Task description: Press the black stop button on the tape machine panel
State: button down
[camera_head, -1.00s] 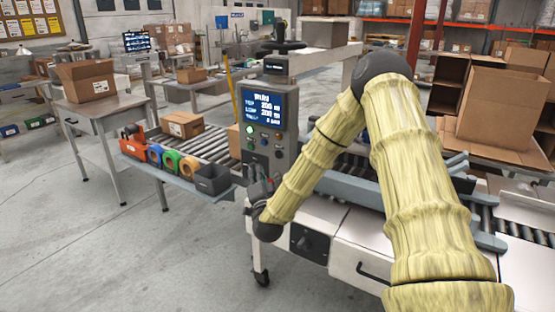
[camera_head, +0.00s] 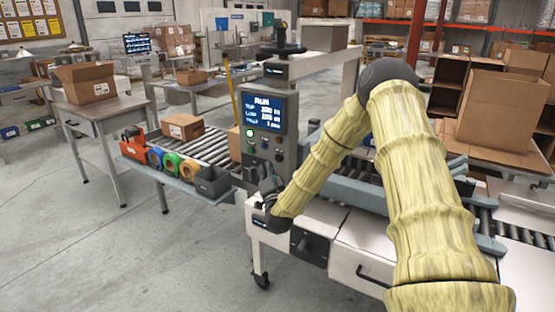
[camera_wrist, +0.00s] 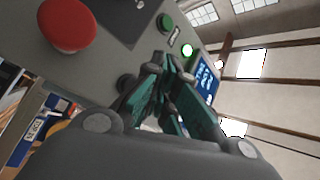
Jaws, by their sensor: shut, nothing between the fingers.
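The tape machine panel (camera_head: 266,100) is a grey upright box with a lit blue screen reading RUN. A lit green button (camera_head: 250,132) is on its face and also shows in the wrist view (camera_wrist: 187,49). My gripper (camera_head: 265,171) is low at the panel's front. In the wrist view my gripper (camera_wrist: 165,62) is shut and empty, fingertips close to the panel face. A dark round button (camera_wrist: 127,83) is beside the fingers, partly hidden by them; another dark button (camera_wrist: 165,22) is beyond. I cannot tell which is the stop button, or whether the fingertips touch anything.
A large red button (camera_wrist: 68,25) is at the panel's upper left in the wrist view. Tape rolls (camera_head: 172,162) and a dark bin (camera_head: 212,181) sit on a ledge left of the panel. A carton (camera_head: 183,126) rests on the roller conveyor. The floor at front left is clear.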

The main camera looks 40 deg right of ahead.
jog(key=shift+w+d, duration=0.25)
jog(key=shift+d, duration=0.4)
jog(key=shift+w+d, duration=0.25)
jog(key=shift+d, duration=0.4)
jog(key=shift+b, duration=0.3)
dwell(0.3)
jog(key=shift+w+d, duration=0.2)
jog(key=shift+d, duration=0.15)
jog(key=shift+w+d+b, duration=0.15)
jog(key=shift+d+b, duration=0.15)
jog(key=shift+d, duration=0.1)
dwell(0.9)
jog(key=shift+a, duration=0.15)
dwell(0.3)
jog(key=shift+s+a, duration=0.35)
jog(key=shift+a, duration=0.3)
jog(key=shift+a, duration=0.1)
jog(key=a, duration=0.1)
jog(key=s+a, duration=0.1)
jog(key=a, duration=0.1)
jog(key=s+a+b, duration=0.1)
jog(key=shift+a, duration=0.2)
dwell(0.3)
